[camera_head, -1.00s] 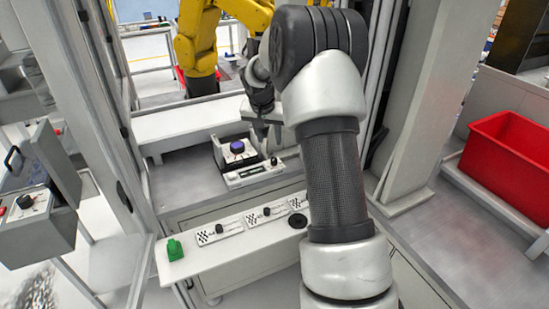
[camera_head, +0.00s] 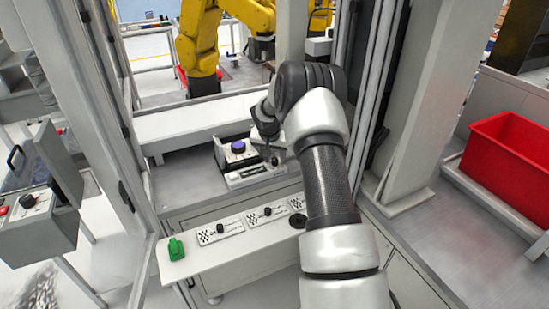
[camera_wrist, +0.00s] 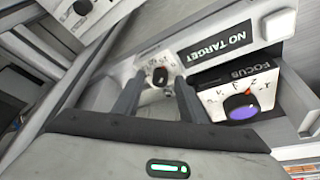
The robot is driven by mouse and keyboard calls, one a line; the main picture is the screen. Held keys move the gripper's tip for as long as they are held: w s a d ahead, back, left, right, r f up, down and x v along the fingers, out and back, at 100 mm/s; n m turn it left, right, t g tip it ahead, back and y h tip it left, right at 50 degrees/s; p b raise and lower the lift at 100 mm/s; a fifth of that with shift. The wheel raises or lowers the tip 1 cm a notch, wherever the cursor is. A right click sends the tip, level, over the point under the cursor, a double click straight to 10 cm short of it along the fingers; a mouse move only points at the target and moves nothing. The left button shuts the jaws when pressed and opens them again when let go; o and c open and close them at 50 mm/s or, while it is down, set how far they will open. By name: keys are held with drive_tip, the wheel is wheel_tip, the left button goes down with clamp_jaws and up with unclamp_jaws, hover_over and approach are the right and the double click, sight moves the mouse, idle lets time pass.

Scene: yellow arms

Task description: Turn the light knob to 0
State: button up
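A small dark knob (camera_wrist: 160,76) with a numbered dial sits on a white panel beside a "NO TARGET" display (camera_wrist: 229,38). Its name label is not legible, so I cannot confirm it is the light knob. It also shows in the head view (camera_head: 274,161). My gripper (camera_wrist: 159,83) is open, with one finger toward each side of this knob; I cannot tell whether they touch it. In the head view, my gripper (camera_head: 270,148) is partly hidden by my arm, just above the panel.
A purple knob (camera_wrist: 240,106) on a box marked FOCUS stands close to the right finger. In the head view, the front shelf carries a green block (camera_head: 176,248) and black knobs (camera_head: 220,229). A red bin (camera_head: 510,160) is at the right. Frame posts flank the bench.

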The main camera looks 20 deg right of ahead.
clamp_jaws()
drive_tip(key=shift+f+b, duration=0.1)
drive_tip(key=shift+b, duration=0.4)
drive_tip(key=shift+w+a+f+m+g+h+b, duration=0.15)
drive_tip(key=shift+m+g+h+b, duration=0.2)
drive_tip(key=shift+m+b, duration=0.75)
drive_tip(key=shift+r+m+g+h+b, duration=0.2)
drive_tip(key=shift+m+g+h+b, duration=0.25)
drive_tip(key=shift+m+b, duration=1.05)
drive_tip(key=shift+m, duration=0.4)
unclamp_jaws()
